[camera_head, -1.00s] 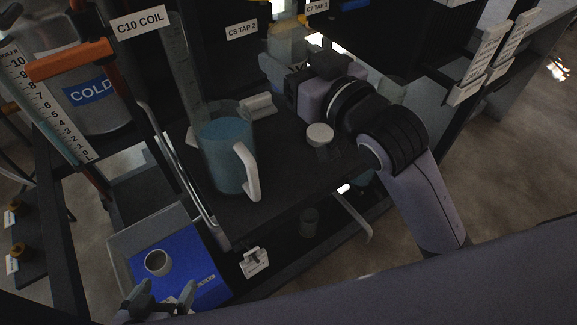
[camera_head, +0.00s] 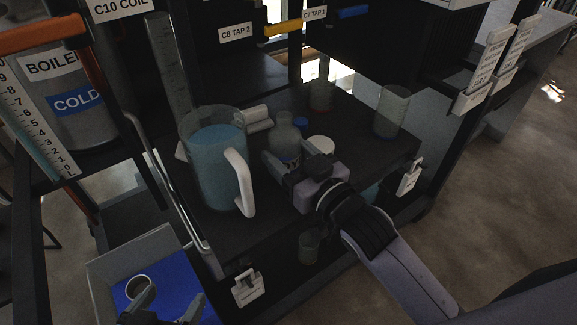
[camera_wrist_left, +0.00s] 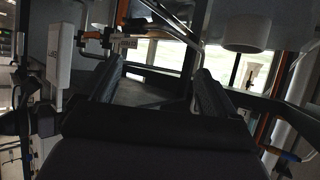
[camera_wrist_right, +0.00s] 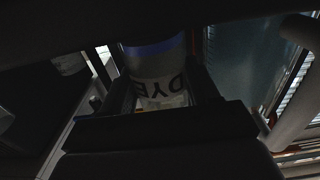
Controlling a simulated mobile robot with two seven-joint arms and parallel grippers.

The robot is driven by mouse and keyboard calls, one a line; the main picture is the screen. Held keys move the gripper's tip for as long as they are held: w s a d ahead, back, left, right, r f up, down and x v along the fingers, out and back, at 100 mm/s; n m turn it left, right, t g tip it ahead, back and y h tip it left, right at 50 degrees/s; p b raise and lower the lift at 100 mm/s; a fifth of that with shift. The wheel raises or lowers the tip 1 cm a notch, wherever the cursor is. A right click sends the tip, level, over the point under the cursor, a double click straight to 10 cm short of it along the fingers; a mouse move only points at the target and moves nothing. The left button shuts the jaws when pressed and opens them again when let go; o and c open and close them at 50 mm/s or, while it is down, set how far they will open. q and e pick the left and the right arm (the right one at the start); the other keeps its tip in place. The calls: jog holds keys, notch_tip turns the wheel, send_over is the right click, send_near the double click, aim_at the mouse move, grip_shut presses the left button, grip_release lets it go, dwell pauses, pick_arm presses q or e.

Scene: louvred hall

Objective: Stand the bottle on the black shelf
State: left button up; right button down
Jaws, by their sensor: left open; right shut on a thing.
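My right gripper (camera_head: 291,165) is shut on a clear bottle (camera_head: 286,133) with a blue band low down. The bottle looks about upright, over the black shelf (camera_head: 350,125), beside the jug; I cannot tell whether its base touches the shelf. In the right wrist view the bottle (camera_wrist_right: 155,65) sits between the fingers, with "DYE" on its label. My left gripper (camera_head: 165,308) is open and empty at the lower left, by the blue-floored tray; its fingers also show in the left wrist view (camera_wrist_left: 160,95).
A jug of blue liquid (camera_head: 212,165) stands left of the bottle. A grey tray (camera_head: 112,270) holds a small cup (camera_head: 139,286).

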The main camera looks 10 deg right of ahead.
jog(key=shift+f, duration=0.95)
jog(key=shift+c, duration=1.3)
grip_release()
pick_arm(q)
jog(key=shift+w+d+r, duration=0.25)
jog(key=shift+d, duration=0.1)
